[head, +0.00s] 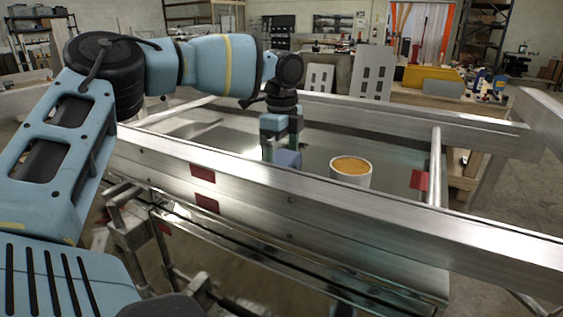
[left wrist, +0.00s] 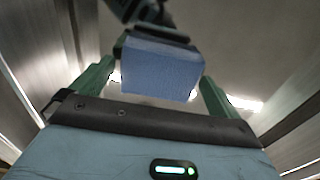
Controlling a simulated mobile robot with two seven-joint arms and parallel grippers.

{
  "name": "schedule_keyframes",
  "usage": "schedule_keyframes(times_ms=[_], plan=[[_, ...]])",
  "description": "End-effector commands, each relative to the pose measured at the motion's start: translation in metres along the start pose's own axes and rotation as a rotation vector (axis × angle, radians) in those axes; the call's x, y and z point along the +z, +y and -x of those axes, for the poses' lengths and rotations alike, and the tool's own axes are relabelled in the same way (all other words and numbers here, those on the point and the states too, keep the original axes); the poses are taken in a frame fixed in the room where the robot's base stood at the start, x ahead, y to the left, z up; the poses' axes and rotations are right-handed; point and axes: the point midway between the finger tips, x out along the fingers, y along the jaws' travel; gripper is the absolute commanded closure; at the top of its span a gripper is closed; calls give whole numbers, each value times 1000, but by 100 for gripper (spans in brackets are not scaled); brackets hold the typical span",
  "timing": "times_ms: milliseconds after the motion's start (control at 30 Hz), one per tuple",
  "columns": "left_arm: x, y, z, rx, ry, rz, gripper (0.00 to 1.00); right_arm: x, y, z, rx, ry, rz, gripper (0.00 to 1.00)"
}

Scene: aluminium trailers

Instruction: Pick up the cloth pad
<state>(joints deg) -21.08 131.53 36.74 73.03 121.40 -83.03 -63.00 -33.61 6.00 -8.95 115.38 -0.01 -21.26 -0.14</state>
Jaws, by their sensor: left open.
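The cloth pad (head: 288,159) is a small blue block on the grey metal trailer bed. Its lower part is hidden behind the near rail in the head view. My left gripper (head: 281,146) reaches down over the rail to the pad, with its green fingers open. In the left wrist view the pad (left wrist: 158,70) shows between the two open fingers (left wrist: 154,88), with a visible gap on at least the right side. A dark part lies along the pad's far edge; I cannot tell what it is. My right gripper is not in view.
A white can (head: 351,180) with orange-brown contents stands on the bed to the right of the pad. The near aluminium rail (head: 330,195) with red patches runs under my left arm. A round crossbar (head: 435,165) is farther right. The bed between pad and can is clear.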

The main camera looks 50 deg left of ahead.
Motion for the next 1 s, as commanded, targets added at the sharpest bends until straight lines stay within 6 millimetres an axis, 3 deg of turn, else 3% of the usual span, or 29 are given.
schedule_keyframes(times_ms=[167, 433, 767, 1000], plan=[[0, 0, 0, 0, 0, 0, 0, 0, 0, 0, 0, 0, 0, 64], [0, 0, 0, 0, 0, 0, 35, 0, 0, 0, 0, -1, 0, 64], [0, 0, 3, -1, 1, 0, 37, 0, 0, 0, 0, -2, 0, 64], [0, -1, 24, -4, 2, 0, 37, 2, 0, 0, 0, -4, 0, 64]])
